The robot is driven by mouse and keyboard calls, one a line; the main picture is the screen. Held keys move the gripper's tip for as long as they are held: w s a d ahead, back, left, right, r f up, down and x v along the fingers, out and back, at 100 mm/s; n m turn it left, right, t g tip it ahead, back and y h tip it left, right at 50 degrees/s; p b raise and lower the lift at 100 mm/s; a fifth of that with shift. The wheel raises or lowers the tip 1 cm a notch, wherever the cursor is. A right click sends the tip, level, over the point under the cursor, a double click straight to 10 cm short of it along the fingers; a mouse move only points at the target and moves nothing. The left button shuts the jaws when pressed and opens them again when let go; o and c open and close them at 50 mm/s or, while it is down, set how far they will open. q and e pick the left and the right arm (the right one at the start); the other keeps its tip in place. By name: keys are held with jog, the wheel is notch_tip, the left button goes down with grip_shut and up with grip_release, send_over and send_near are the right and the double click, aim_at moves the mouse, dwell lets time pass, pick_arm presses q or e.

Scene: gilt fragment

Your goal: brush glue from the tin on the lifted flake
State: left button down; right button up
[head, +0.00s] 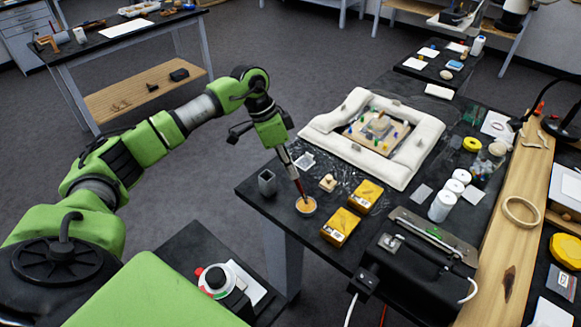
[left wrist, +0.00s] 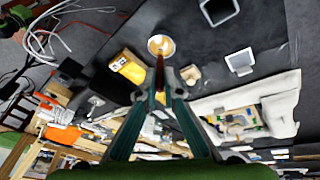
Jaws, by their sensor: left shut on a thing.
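My left gripper (head: 291,167) is shut on a brush (head: 300,187) with a dark red handle, pointing down. The brush's lower end is over or in the small round tin (head: 307,208) of amber glue near the table's front corner; I cannot tell if it touches the glue. In the left wrist view the brush (left wrist: 160,72) runs from between the fingertips (left wrist: 163,88) toward the tin (left wrist: 161,54). The gilt fragment (head: 378,133) lies inside a white padded frame (head: 335,123), with small coloured pieces on it. The lifted flake is too small to make out. My right gripper is not in view.
Two yellow boxes (head: 341,228) (head: 366,195) stand right of the tin. A dark square cup (head: 267,183), a small wooden piece (head: 328,183) and a white square dish (head: 304,161) are close by. White bottles (head: 441,207) and a black machine (head: 410,262) stand farther right.

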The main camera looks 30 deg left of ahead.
pick_arm(q)
jog(key=shift+f, duration=0.4)
jog(key=shift+s+f, duration=0.1)
jog(key=shift+f, duration=0.05)
dwell(1.8)
jog(key=shift+p, duration=0.3)
notch_tip(320, 180, up, 7)
jog(key=p, duration=0.6)
jog(key=shift+p, duration=0.3)
dwell(0.4)
